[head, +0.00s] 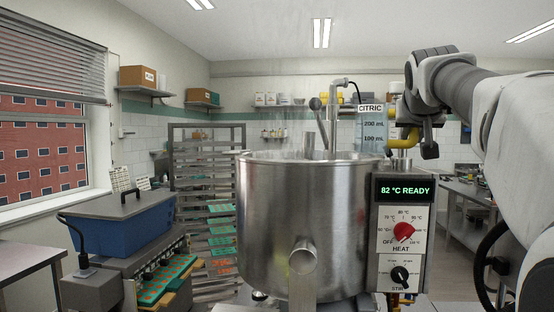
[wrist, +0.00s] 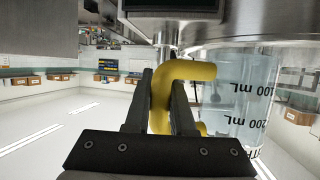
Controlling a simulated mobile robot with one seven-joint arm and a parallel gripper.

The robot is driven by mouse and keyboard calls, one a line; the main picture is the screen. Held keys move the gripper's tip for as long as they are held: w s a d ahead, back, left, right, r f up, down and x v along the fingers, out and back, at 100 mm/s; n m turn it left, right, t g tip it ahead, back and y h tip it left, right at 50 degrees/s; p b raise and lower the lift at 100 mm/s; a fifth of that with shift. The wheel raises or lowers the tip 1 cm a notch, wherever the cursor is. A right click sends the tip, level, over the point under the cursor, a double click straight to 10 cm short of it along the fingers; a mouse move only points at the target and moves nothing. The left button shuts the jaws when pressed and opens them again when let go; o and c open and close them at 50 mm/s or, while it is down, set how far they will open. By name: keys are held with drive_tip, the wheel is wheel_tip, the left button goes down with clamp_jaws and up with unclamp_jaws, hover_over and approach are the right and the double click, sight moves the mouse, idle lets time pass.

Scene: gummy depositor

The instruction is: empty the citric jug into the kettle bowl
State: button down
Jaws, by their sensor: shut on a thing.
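The citric jug (head: 370,130) is a clear beaker marked CITRIC with 100 and 200 mL lines. It looks upright, beside the right part of the kettle rim. Its liquid level is hard to tell. My gripper (wrist: 162,90) is shut on the jug's yellow handle (wrist: 190,71), one finger on each side. The jug body also shows in the wrist view (wrist: 236,95), turned upside down by the camera. The steel kettle bowl (head: 300,215) stands in the middle of the head view; its inside is hidden behind the wall.
The control box (head: 400,235) on the kettle's right reads 82 °C READY. A stirrer shaft (head: 333,120) and a lever (head: 318,108) rise above the bowl. A blue depositor (head: 125,225) stands left, a tray rack (head: 205,200) behind.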

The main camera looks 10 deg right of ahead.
wheel_tip(320, 180, up, 5)
drive_tip(key=p, duration=0.4)
drive_tip(key=s+b, duration=0.3)
drive_tip(key=s, duration=0.5)
drive_tip(key=shift+f+b, duration=0.3)
idle(0.3)
